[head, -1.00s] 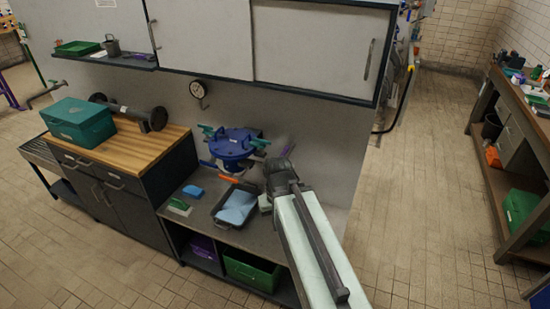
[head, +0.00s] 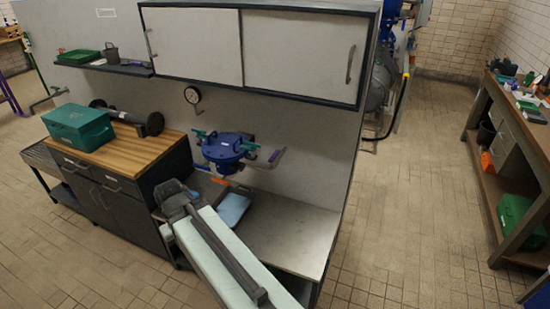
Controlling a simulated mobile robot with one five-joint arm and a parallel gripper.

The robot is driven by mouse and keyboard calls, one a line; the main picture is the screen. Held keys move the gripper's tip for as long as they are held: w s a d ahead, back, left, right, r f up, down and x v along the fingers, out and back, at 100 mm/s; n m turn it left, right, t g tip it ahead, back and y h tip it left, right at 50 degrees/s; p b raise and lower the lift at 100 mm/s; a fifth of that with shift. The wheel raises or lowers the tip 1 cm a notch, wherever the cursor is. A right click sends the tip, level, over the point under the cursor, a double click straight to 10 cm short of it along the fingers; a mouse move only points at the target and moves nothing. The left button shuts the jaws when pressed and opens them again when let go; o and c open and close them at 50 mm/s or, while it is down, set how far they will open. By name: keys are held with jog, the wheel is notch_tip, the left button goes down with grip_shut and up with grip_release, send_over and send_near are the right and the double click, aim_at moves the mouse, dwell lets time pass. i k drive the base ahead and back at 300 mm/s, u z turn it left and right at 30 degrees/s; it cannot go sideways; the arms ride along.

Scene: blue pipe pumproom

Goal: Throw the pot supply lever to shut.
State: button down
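The blue pot (head: 228,148) stands against the grey back panel above the counter. A lever with a purple grip (head: 275,156) sticks out at its right side. Teal handles show at its left (head: 200,134) and right (head: 250,146), and an orange handle (head: 219,181) is below it. I cannot tell from labels which of these is the pot supply lever. My gripper (head: 168,191) is at the end of my arm, in front of and left of the pot, apart from the purple lever. Its fingers are too dark and small to read.
A blue cloth (head: 234,208) lies on the counter (head: 290,232) behind my arm; the counter's right part is clear. A teal box (head: 80,125) and a dark flanged pipe (head: 125,117) sit on the wooden top at left.

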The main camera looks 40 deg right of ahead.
aim_at(273, 158)
jog(key=z, duration=0.05)
jog(key=i, duration=0.85)
jog(key=z, duration=0.15)
